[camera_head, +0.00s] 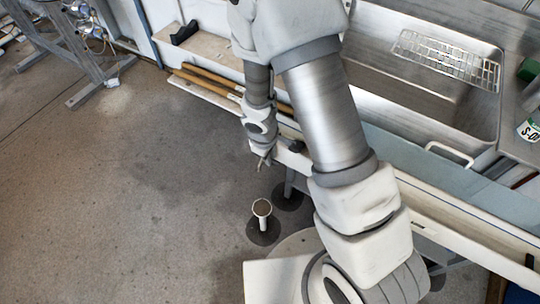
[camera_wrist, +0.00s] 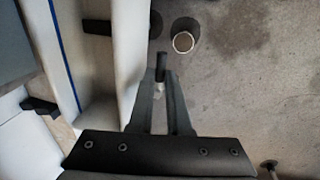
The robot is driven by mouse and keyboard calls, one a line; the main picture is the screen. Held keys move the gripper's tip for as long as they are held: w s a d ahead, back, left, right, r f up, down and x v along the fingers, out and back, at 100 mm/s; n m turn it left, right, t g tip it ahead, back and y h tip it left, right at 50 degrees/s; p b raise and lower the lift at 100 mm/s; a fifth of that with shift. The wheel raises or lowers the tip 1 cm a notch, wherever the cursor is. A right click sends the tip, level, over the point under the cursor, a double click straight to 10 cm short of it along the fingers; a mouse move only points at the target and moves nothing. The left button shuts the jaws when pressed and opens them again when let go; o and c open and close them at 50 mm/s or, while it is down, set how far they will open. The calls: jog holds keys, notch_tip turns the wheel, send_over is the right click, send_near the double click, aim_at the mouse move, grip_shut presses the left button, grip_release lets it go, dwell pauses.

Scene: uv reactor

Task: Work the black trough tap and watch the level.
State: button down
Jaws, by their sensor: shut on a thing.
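The pale trough (camera_head: 465,225) runs diagonally along the bench front, partly hidden by my arm. In the wrist view the trough's wall (camera_wrist: 114,70) stands left of my fingers. My gripper (camera_wrist: 160,84) is shut on a small black upright piece, which looks like the black trough tap (camera_wrist: 160,66), just outside the trough's wall. In the head view my gripper (camera_head: 264,161) hangs beside the trough's outer edge, and the tap is hard to make out there. I cannot tell the tap's turn position or any liquid level.
A white open-topped pipe (camera_head: 262,209) stands on the floor near my gripper, also in the wrist view (camera_wrist: 183,42). A steel sink (camera_head: 425,105) with a wire rack (camera_head: 447,60) is at upper right.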

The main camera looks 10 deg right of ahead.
jog(key=c, duration=0.9)
grip_release()
jog(key=shift+o, duration=0.2)
